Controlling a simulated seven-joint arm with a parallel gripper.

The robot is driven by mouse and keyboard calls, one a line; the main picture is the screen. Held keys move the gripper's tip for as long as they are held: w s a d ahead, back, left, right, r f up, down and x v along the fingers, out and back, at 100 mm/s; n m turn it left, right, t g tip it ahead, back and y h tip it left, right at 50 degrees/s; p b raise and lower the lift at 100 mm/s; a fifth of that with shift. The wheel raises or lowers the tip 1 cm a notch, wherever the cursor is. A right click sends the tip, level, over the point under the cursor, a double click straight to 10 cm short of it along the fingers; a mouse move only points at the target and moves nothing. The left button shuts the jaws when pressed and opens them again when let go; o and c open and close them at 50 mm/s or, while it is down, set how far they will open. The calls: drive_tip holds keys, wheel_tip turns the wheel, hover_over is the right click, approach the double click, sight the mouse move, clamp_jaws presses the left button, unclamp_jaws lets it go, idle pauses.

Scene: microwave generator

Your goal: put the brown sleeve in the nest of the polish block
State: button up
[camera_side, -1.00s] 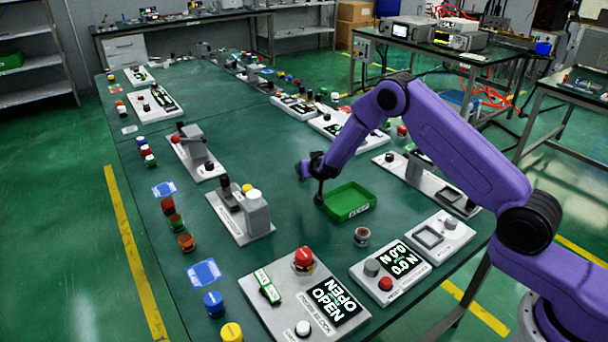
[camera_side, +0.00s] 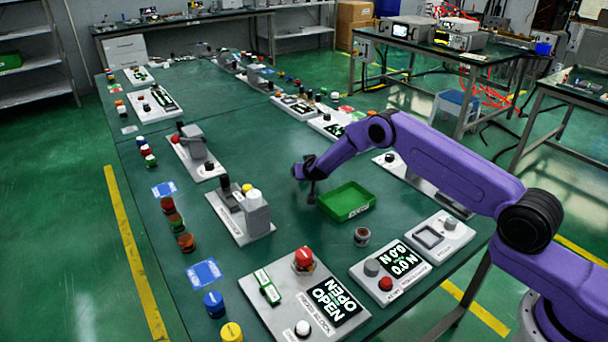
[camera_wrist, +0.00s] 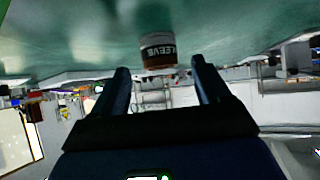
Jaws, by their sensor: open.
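My gripper (camera_side: 311,197) hangs over the table just left of the green tray in the side view. In the wrist view its two fingers (camera_wrist: 163,82) stand apart with nothing held between them. A small brown cylinder with a pale band, likely this sleeve (camera_side: 362,237), stands on the table in front of the green tray in the side view. I cannot tell by its lettering which block is the polish block.
The green tray (camera_side: 347,203) is empty. A grey plate with a square frame (camera_side: 429,237) and a plate with a screen and red button (camera_side: 389,272) stand right of the sleeve. A large "OPEN" block (camera_side: 304,300) is at the front. Open table lies behind the tray.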

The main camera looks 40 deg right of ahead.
drive_tip(key=shift+x, duration=1.15)
drive_tip(key=c, duration=1.3)
drive_tip(key=shift+o, duration=0.2)
